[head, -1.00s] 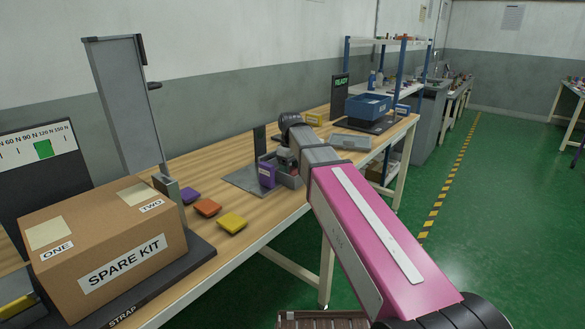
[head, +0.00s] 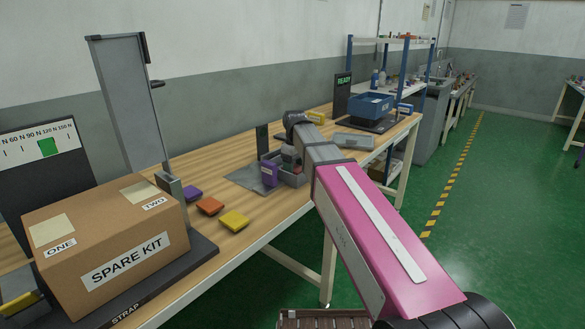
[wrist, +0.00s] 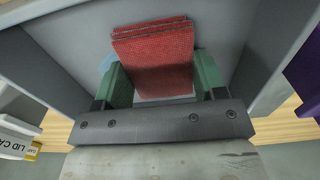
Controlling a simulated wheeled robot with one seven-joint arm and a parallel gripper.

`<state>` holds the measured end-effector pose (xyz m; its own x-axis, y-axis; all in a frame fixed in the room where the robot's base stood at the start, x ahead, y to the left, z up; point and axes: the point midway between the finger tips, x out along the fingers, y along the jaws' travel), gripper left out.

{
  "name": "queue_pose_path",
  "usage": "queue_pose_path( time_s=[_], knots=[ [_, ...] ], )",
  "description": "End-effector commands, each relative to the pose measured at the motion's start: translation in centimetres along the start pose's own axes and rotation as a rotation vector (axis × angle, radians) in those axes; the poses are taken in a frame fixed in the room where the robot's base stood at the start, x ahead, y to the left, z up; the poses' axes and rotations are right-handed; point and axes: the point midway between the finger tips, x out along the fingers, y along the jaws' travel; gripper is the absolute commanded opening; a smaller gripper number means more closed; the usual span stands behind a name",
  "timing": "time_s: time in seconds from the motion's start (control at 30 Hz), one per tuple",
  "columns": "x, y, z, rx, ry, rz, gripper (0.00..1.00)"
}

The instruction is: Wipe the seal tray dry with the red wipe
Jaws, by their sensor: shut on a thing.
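My gripper (wrist: 162,78) has green fingers shut on the red wipe (wrist: 153,48), a folded textured cloth that sticks out beyond them. In the wrist view the wipe is inside the grey seal tray (wrist: 282,62), whose walls rise on both sides. I cannot tell whether the wipe touches the tray floor. A small pale blue patch (wrist: 106,63) shows beside the left finger; the wipe and fingers hide much of the floor. In the head view my gripper (head: 289,158) is down at the grey tray (head: 296,181), partly hidden by my arm.
A purple block (head: 269,172) stands close by the tray; purple also shows at the wrist view's right edge. Orange (head: 210,206) and yellow (head: 235,220) pads lie left. The spare kit box (head: 105,240) fills the near left.

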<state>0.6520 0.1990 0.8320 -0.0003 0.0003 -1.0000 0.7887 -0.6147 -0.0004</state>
Motion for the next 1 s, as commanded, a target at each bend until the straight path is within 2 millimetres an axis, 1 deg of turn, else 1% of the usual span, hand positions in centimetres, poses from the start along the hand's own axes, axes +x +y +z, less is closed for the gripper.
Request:
queue_pose_path(
  time_s=[1.0],
  knots=[
    [0.0,4.5,-0.1,0.001,0.000,0.001,0.43]
  ],
)
